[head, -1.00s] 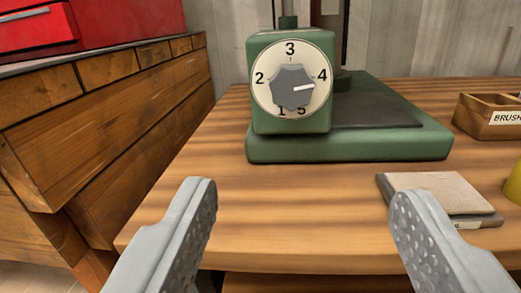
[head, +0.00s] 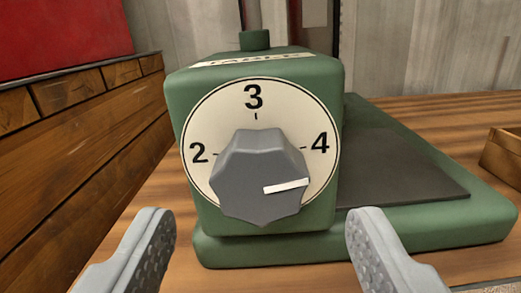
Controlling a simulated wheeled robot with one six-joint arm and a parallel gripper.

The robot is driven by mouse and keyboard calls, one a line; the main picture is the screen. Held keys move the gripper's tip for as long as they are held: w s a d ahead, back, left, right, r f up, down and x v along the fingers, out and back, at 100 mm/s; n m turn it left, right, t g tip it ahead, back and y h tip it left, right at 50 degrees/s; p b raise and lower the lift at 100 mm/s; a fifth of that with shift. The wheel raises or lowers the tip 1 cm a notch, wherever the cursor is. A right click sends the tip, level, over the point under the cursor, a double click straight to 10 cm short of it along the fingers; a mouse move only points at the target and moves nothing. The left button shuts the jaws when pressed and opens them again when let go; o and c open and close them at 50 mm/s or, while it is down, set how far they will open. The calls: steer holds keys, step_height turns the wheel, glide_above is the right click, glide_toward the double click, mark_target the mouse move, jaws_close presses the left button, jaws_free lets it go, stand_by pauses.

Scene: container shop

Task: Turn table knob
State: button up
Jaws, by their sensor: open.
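The grey table knob (head: 250,172) sits on a cream dial (head: 222,112) on the front of a green machine (head: 187,90). The numbers 2, 3 and 4 show; the lower part of the dial is hidden behind the knob. The knob's white mark points right and slightly up, a little below the 4. My gripper (head: 262,230) is open and empty. Its fingers are spread to the left and right of the knob, lower than its middle, and do not touch it.
The machine's green base with a dark plate (head: 395,170) extends right on the wooden table (head: 425,105). A wooden box (head: 502,155) is at the right edge. A wooden cabinet (head: 90,160) with a red chest (head: 60,30) stands at left.

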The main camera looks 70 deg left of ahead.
mark_target(261, 197)
steer(key=shift+x, duration=1.65)
steer(key=c, duration=1)
steer(key=shift+o, duration=0.2)
steer(key=shift+n, duration=0.3)
